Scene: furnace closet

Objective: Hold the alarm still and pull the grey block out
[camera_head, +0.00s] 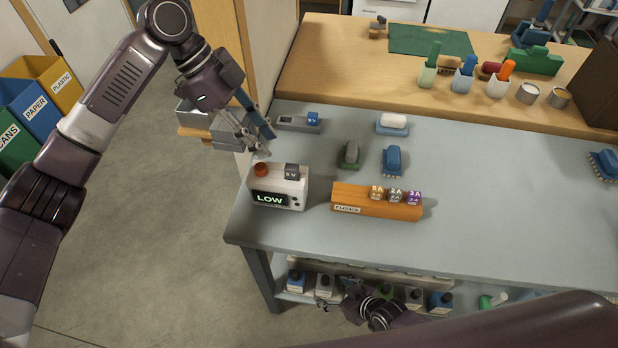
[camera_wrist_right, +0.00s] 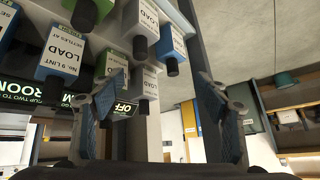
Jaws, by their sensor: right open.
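The alarm (camera_head: 278,199) is a white box with a lit "LOW" display and a red button on top, standing at the left front of the grey-blue bench. The grey block (camera_head: 292,171) sits upright in its top, right of the button. My left gripper (camera_head: 268,146) is open and empty, just behind and above the alarm, apart from it. My right gripper (camera_head: 336,296) is low at the bench's front edge by the lower shelf. The right wrist view shows its two fingers (camera_wrist_right: 160,98) wide apart with nothing held.
An orange fuse rack (camera_head: 370,208) with 1A, 2A and 3A blocks stands right of the alarm. A grey tray (camera_head: 292,124) holds a blue block behind it. The bench's right side is mostly clear.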

